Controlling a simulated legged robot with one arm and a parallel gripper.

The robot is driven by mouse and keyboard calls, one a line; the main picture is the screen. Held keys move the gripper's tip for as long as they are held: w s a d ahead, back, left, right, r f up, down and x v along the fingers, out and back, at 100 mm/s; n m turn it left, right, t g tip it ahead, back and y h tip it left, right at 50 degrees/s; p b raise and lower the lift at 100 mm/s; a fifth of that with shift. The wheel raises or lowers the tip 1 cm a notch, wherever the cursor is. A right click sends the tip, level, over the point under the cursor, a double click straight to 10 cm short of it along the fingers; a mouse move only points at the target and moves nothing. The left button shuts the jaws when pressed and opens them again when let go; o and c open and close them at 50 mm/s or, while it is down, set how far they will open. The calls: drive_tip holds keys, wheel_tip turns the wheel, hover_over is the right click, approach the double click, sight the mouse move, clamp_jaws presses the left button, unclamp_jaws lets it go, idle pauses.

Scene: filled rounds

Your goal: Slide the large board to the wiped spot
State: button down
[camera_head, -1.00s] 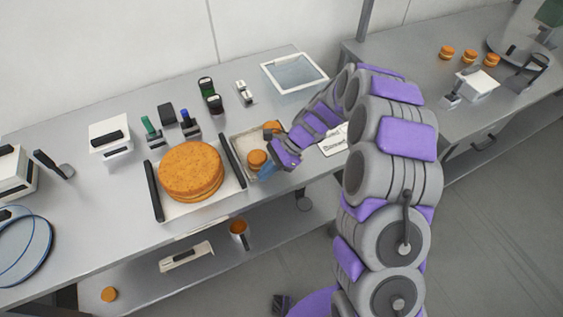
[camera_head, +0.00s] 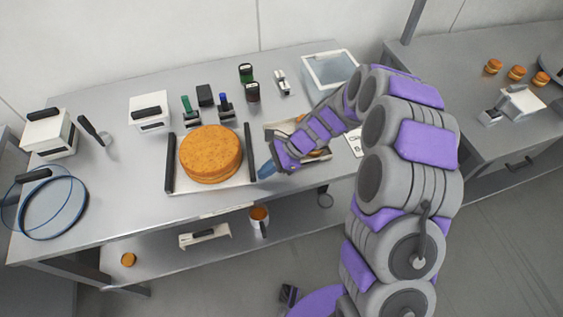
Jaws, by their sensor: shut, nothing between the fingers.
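The large board (camera_head: 218,188) is pale, with a black bar handle on its left side (camera_head: 170,163) and another on its right side (camera_head: 250,152). A big round orange-brown layered cake (camera_head: 210,152) sits on it. The board lies on the grey metal table near its front edge. My gripper (camera_head: 267,170) is shut and empty, its blue tip just right of the right handle's near end. I cannot tell whether it touches the board. No wiped spot can be made out on the table.
A smaller tray (camera_head: 272,130) is mostly hidden behind my arm. Stamps (camera_head: 225,104), white boxes (camera_head: 150,112) and a clear-lidded bin (camera_head: 330,68) stand behind. Blue hoops (camera_head: 55,208) lie at left. Table is bare left of the board. A mug (camera_head: 259,220) is on the lower shelf.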

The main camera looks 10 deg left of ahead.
drive_tip(key=s+a, duration=0.1)
drive_tip(key=a, duration=0.1)
drive_tip(key=s+a+p, duration=0.1)
drive_tip(key=s+a, duration=0.1)
drive_tip(key=s+a+p, duration=0.1)
drive_tip(key=a, duration=0.1)
drive_tip(key=shift+s+r, duration=0.15)
drive_tip(key=shift+r, duration=0.05)
drive_tip(key=shift+a+f, duration=0.15)
drive_tip(key=shift+a, duration=0.15)
drive_tip(key=shift+s+a, duration=0.25)
drive_tip(key=shift+a, duration=0.1)
drive_tip(key=shift+w+d, duration=0.1)
